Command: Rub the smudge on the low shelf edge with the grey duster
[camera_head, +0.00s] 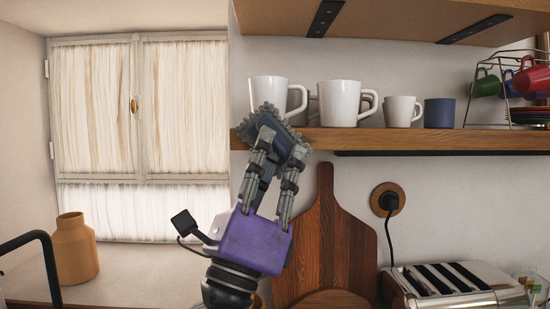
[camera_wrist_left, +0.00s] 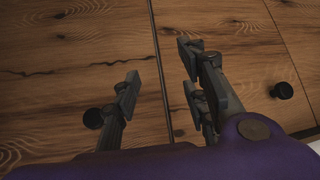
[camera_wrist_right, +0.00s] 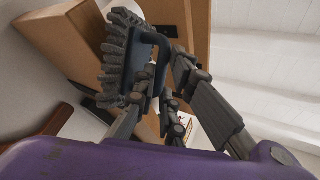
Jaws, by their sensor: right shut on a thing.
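My right gripper (camera_head: 276,165) is shut on the grey duster (camera_head: 268,132), a dark-backed pad with a fringed grey edge. The duster is at the left end of the low shelf (camera_head: 350,140), over its front edge. I cannot tell whether it touches the wood. In the right wrist view the duster (camera_wrist_right: 118,60) hangs by its dark handle (camera_wrist_right: 160,60) between the fingers. No smudge is visible; the duster covers part of the edge. My left gripper (camera_wrist_left: 155,90) is open and empty above wooden surfaces, seen only in the left wrist view.
White mugs (camera_head: 340,103) and a blue cup (camera_head: 439,113) stand on the low shelf close behind the duster. A wire rack (camera_head: 490,90) holds coloured mugs at right. Below are a cutting board (camera_head: 325,240) and a toaster (camera_head: 455,285). An upper shelf (camera_head: 390,18) hangs above.

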